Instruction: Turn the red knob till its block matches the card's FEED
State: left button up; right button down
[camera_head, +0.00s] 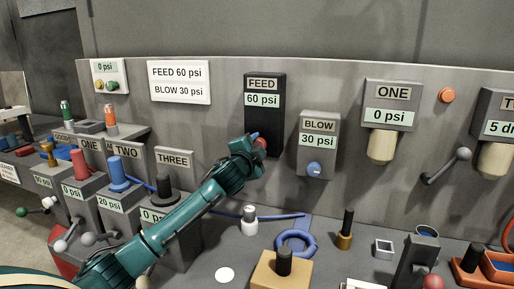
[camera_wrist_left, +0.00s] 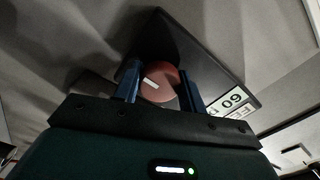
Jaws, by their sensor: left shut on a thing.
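The card (camera_head: 179,82) on the back panel reads FEED 60 psi and BLOW 30 psi. The black FEED block (camera_head: 263,115) shows 60 psi; it also shows tilted in the left wrist view (camera_wrist_left: 190,45). The red knob (camera_head: 261,142) sits low on the FEED block, partly hidden by my gripper. In the left wrist view the red knob (camera_wrist_left: 158,84), with a white mark, is between the two blue fingers. My left gripper (camera_head: 254,140) is shut on it. My right gripper is not in view.
To the right of it, the grey BLOW block (camera_head: 319,135) reads 30 psi and has a blue knob (camera_head: 314,169). The ONE block (camera_head: 389,107) reads 0 psi. Several pedestals with coloured knobs stand at left. A blue ring (camera_head: 296,243) and a tan block (camera_head: 283,272) are in front.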

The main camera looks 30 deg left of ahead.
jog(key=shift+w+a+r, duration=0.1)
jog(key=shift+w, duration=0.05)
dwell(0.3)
pick_arm(q)
jog(key=o, duration=0.7)
jog(key=shift+o, duration=1.4)
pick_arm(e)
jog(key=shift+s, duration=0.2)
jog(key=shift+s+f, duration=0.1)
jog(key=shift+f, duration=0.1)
pick_arm(q)
jog(key=b+v, duration=0.2)
jog(key=v, duration=1.1)
jog(key=shift+b, duration=0.3)
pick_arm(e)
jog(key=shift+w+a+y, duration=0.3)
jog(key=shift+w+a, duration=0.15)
